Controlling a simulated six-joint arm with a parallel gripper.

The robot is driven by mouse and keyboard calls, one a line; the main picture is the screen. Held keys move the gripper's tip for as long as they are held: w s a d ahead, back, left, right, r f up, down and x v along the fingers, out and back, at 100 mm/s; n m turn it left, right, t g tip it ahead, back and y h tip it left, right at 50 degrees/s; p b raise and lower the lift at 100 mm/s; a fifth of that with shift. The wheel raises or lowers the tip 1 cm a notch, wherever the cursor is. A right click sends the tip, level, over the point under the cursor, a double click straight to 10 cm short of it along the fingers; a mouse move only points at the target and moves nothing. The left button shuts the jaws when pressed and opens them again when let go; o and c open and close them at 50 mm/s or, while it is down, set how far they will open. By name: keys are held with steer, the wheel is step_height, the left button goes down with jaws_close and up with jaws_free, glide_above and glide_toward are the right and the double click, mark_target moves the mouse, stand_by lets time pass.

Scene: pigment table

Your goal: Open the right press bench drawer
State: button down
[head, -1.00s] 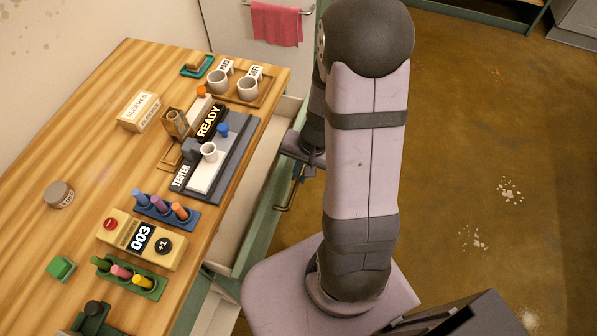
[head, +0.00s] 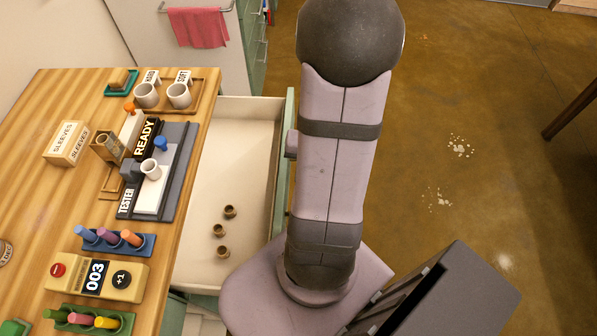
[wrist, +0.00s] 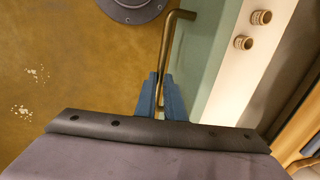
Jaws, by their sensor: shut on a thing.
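The press bench drawer (head: 233,165) is pulled well out to the right from under the wooden bench top, and its pale inside shows. Several small brown ring-like pieces lie in it, three of them (head: 219,230) clear in the head view. In the wrist view its green front (wrist: 208,50) carries a brass bar handle (wrist: 167,50). My gripper (wrist: 161,100) has its blue fingers shut around the handle. In the head view my arm hides the gripper and the handle.
The bench top (head: 35,110) holds a tester block (head: 150,195), two grey cups, a sleeves box (head: 67,143), a yellow counter (head: 97,277) and marker racks. A rail with a red towel (head: 199,27) is behind. Open brown floor (head: 440,110) lies to the right.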

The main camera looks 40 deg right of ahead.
steer(key=c, duration=1.8)
jaws_free()
steer(key=shift+c, duration=0.2)
step_height(320, 180, up, 7)
steer(key=d+p, duration=0.1)
steer(key=shift+s+r, duration=0.15)
steer(key=shift+s, duration=0.3)
